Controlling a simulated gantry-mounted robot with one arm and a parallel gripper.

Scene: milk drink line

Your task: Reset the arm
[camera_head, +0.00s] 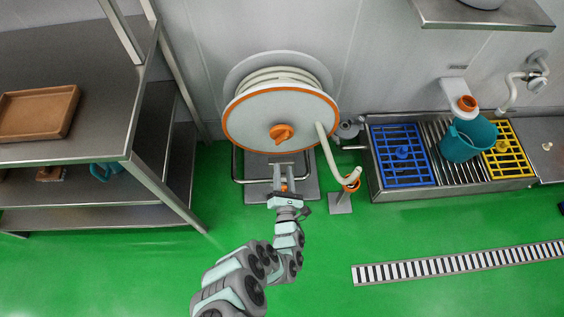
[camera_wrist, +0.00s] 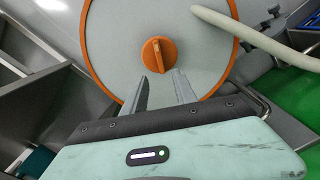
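My gripper (camera_head: 284,177) is in front of the lower part of a hose reel (camera_head: 255,112). The reel has a pale disc with an orange rim and an orange knob (camera_head: 282,133) at its centre. In the wrist view my gripper's two grey fingers (camera_wrist: 161,88) stand apart with nothing between them. The orange knob (camera_wrist: 159,54) shows just beyond and above the fingertips, and a gap seems to lie between them. My arm reaches up from the bottom of the head view.
A white hose (camera_head: 325,150) hangs from the reel to an orange-ended stand (camera_head: 341,201). A steel shelf (camera_head: 70,95) with a brown tray (camera_head: 38,111) stands left. A grated sink with a teal bucket (camera_head: 468,141) stands right. Green floor (camera_head: 350,240) is open in front.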

